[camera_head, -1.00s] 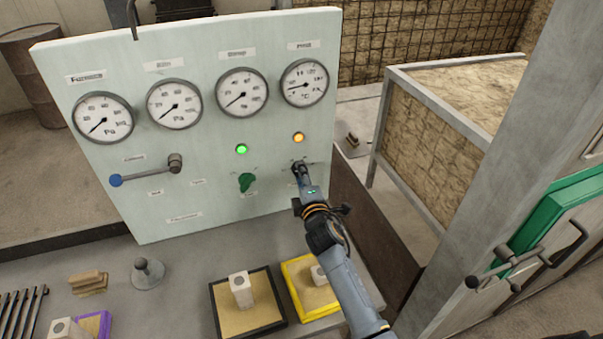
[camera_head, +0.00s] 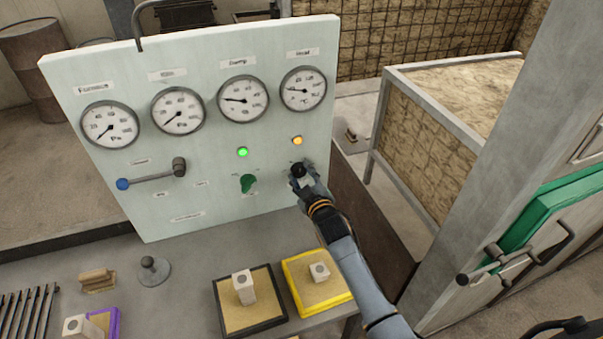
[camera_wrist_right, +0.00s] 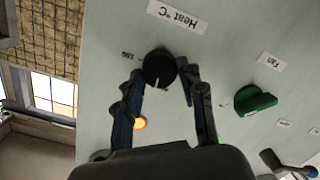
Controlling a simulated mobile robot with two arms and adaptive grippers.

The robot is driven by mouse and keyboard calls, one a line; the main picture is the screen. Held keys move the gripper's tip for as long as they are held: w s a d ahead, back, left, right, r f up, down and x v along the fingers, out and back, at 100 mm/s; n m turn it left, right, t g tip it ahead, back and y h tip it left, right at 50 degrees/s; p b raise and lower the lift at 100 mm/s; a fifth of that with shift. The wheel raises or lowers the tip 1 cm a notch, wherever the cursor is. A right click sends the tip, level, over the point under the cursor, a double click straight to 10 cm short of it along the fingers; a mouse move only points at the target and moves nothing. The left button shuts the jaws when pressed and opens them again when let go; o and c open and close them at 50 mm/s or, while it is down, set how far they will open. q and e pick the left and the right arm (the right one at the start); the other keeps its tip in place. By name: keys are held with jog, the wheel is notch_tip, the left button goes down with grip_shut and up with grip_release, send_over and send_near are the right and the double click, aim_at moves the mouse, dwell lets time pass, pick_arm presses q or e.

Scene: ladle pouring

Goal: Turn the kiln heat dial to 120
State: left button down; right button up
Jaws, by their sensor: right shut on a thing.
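In the head view, my right gripper (camera_head: 303,178) is at the knob (camera_head: 298,170) on the panel's lower right. The °C gauge (camera_head: 303,89) has its needle pointing left. My left gripper is out of view.
A green knob (camera_head: 248,183) is left of the dial, below a lit green lamp (camera_head: 242,152). An amber lamp (camera_head: 297,140) is above the dial. A blue-ended lever (camera_head: 150,177) sticks out further left. Black (camera_head: 222,312) and yellow (camera_head: 335,296) trays lie below my arm.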

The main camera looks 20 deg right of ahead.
jog(key=shift+d+m, duration=0.1)
jog(key=shift+m, duration=1.1)
jog(key=shift+m+y+p, duration=0.3)
jog(key=shift+m+y, duration=0.1)
jog(key=shift+m, duration=1.3)
jog(key=o, duration=1.2)
jog(key=s, duration=0.4)
jog(key=s+d+r, duration=0.1)
jog(key=s, duration=0.7)
jog(key=shift+d+r, duration=0.15)
